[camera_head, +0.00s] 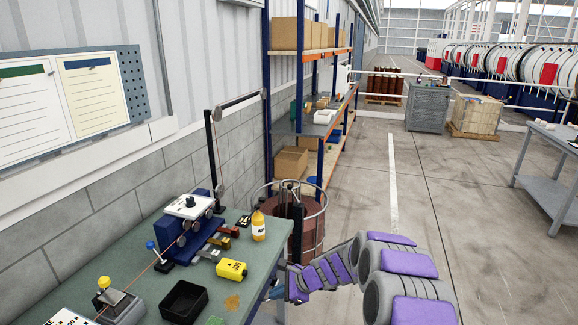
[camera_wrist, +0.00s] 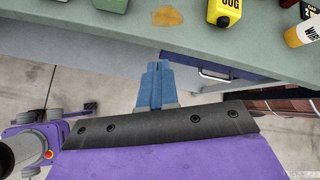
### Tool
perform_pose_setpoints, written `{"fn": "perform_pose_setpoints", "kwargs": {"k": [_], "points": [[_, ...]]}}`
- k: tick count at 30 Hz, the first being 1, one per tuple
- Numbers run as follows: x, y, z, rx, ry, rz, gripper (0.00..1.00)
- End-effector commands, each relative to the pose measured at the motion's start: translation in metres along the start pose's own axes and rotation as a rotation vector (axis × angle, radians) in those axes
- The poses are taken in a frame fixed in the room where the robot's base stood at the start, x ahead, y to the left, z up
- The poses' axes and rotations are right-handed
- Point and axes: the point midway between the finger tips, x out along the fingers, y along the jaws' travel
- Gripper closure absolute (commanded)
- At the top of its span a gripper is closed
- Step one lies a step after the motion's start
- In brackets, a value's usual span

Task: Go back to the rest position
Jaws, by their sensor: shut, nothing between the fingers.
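My gripper (camera_wrist: 157,84) is shut and empty, its two blue fingers pressed together in the wrist view. The fingers point at the front edge of the green-topped bench (camera_wrist: 190,52) and are apart from the things on it. In the head view my purple and grey arm reaches in from the lower right. Its end (camera_head: 275,291) is beside the bench's right edge, with the fingers small and partly hidden.
The bench holds a yellow block (camera_head: 231,270), a yellow bottle (camera_head: 258,226), a black bin (camera_head: 184,302) and a blue spool machine (camera_head: 181,243). A brown drum in a wire cage (camera_head: 306,233) stands beyond. Open floor (camera_head: 460,220) lies to the right.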

Motion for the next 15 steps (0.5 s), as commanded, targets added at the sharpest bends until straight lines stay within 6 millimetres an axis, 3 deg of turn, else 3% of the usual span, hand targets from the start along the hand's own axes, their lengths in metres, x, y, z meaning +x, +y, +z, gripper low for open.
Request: {"fn": "perform_pose_setpoints", "kwargs": {"k": [1,6,15], "points": [[-0.015,0.008,0.016,-0.064,-0.002,0.020,1.00],[-0.057,0.047,0.053,-0.271,0.005,0.108,1.00],[-0.125,0.129,0.096,-0.615,0.046,0.278,1.00]]}}
